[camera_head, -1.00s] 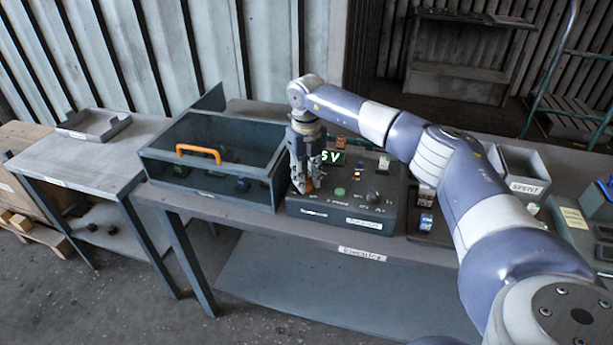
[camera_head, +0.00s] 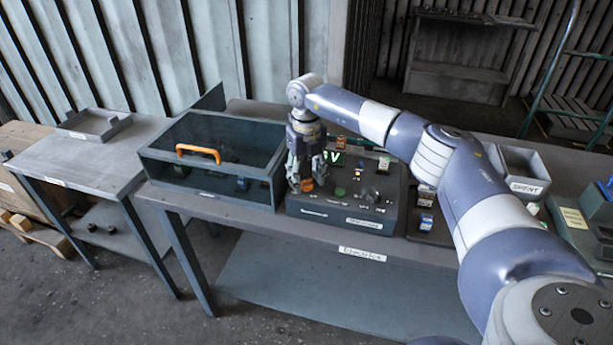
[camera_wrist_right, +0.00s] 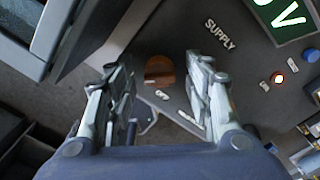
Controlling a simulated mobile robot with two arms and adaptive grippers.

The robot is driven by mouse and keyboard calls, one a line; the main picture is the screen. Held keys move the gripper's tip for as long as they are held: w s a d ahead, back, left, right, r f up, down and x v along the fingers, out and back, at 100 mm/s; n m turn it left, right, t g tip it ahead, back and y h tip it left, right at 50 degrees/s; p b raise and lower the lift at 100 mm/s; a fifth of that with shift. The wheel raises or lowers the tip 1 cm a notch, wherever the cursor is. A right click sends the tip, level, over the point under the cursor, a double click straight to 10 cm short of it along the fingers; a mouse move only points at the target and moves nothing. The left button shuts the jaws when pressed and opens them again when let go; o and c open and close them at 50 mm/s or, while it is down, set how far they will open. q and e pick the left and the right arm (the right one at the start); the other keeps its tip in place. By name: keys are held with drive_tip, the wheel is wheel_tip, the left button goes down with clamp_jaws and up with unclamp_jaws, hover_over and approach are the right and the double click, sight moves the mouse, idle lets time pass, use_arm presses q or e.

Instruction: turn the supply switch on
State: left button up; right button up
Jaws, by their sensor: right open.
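The supply switch is an orange-brown rotary knob (camera_wrist_right: 158,71) on the dark control panel (camera_wrist_right: 262,75), close to the printed word SUPPLY in the right wrist view. A small white label by the knob is too small to read surely. In the head view the orange knob (camera_head: 307,185) shows low between my right gripper's fingers. My right gripper (camera_head: 306,180) points down over the panel's left part. Its fingers are apart, with the knob in the gap between them (camera_wrist_right: 160,85); I cannot tell whether either touches it. My left gripper is out of view.
A lit green display (camera_head: 334,158) is partly hidden behind my right gripper. A dark clear-topped box with an orange handle (camera_head: 198,153) stands close on the left. Small parts and a bin marked SPENT (camera_head: 522,172) lie to the right on the bench.

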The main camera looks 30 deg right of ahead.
sight(307, 179)
wheel_tip(307, 179, up, 12)
idle(0.5)
idle(0.5)
